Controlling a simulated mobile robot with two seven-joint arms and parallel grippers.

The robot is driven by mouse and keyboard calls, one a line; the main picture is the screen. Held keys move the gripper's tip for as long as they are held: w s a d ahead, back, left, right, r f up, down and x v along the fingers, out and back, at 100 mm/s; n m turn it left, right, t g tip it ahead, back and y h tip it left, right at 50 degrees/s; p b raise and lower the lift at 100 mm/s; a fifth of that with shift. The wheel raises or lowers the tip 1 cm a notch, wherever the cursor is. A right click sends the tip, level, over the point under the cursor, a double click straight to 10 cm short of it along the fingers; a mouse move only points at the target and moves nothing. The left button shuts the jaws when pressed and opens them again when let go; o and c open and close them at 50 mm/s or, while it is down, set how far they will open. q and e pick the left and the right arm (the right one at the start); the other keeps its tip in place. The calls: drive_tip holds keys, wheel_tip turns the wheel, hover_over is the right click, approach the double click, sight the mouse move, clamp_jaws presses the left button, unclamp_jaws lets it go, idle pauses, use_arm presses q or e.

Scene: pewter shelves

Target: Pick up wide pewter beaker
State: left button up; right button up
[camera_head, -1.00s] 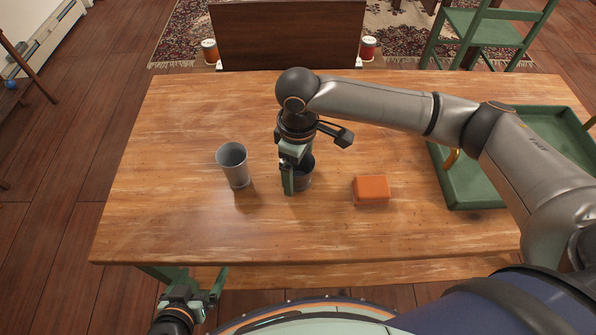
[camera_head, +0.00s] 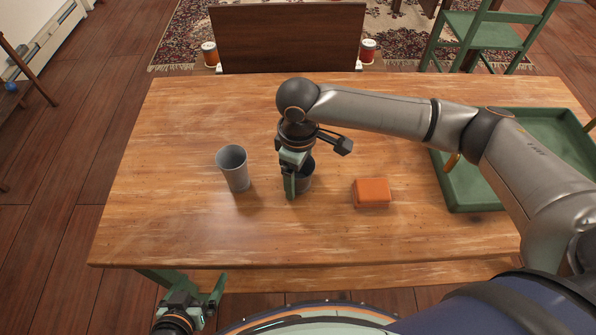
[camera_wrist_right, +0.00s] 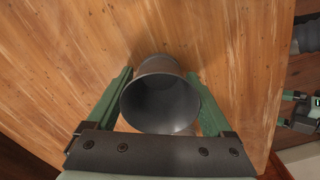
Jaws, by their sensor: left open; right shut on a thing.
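The wide pewter beaker (camera_head: 307,180) is at the middle of the wooden table, partly hidden behind my right gripper (camera_head: 298,180). In the right wrist view the beaker's round open mouth (camera_wrist_right: 160,100) sits between the two green fingers, one on each side of its wall. My right gripper is shut on it. The beaker looks upright; I cannot tell whether it is clear of the table. A taller, narrower pewter beaker (camera_head: 234,168) stands to its left. My left gripper (camera_head: 201,285) is open and empty, in front of the table's near edge.
An orange-brown block (camera_head: 371,193) lies right of the wide beaker. A green tray (camera_head: 478,196) is at the table's right, partly behind my right arm. The wooden table (camera_head: 180,225) is bare at front left. A dark chair back (camera_head: 287,38) stands behind it.

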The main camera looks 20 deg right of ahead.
drive_tip(key=shift+c, duration=0.9)
drive_tip(key=shift+r, duration=0.2)
